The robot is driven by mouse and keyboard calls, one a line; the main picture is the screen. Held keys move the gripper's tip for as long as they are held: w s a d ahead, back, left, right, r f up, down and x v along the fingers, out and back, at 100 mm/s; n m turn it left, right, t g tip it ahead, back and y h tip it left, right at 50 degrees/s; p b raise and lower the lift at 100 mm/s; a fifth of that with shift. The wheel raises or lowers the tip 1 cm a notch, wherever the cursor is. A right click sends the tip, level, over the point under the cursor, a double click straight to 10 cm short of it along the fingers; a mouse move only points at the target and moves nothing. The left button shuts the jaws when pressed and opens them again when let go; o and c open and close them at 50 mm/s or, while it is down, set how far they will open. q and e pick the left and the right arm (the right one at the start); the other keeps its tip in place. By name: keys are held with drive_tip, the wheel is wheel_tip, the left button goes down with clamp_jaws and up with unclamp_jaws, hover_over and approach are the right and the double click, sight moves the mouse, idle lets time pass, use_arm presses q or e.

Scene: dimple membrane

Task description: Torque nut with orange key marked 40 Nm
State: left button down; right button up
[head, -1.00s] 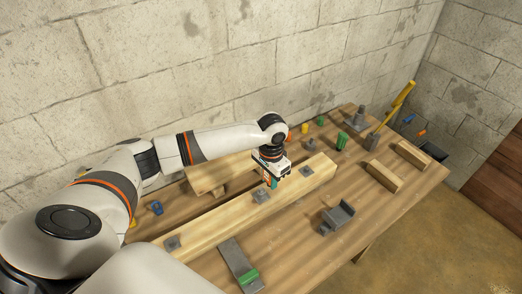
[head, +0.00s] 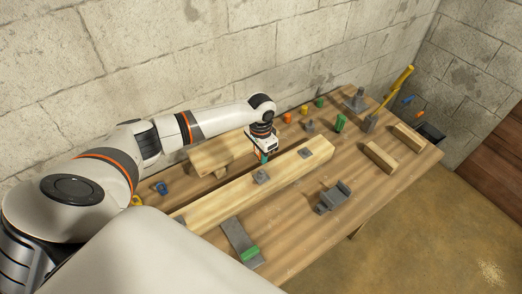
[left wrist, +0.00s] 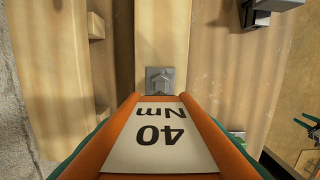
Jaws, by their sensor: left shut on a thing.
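My left gripper (head: 263,155) is shut on the orange key (left wrist: 160,138), which has a white label reading "40 Nm", upside down in the left wrist view. In the head view, the gripper and key are above the far side of the long wooden beam, just behind its middle grey plate (head: 262,177). In the left wrist view, a grey nut (left wrist: 159,79) sits on a square plate on the beam, just beyond the key's near-end outline. I cannot tell whether the key touches the nut. My right gripper is not in view.
Another grey plate (head: 305,153) is on the long beam (head: 225,198). A second wooden block (head: 220,152) lies behind it. A grey bracket (head: 334,197) and a grey strip with a green part (head: 250,252) lie in front. Small coloured pieces stand at the back.

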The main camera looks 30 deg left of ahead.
sight(261, 170)
use_arm(q)
wheel_tip(261, 170, down, 3)
drive_tip(key=shift+r+b, duration=0.2)
drive_tip(key=shift+b, duration=0.3)
drive_tip(key=shift+f+b, duration=0.75)
drive_tip(key=shift+f, duration=0.6)
drive_tip(key=shift+r, duration=0.15)
drive_tip(key=shift+p, duration=0.35)
drive_tip(key=shift+p, duration=0.5)
drive_tip(key=shift+f, duration=0.25)
drive_tip(key=shift+f+b, duration=0.75)
drive_tip(key=shift+f, duration=0.15)
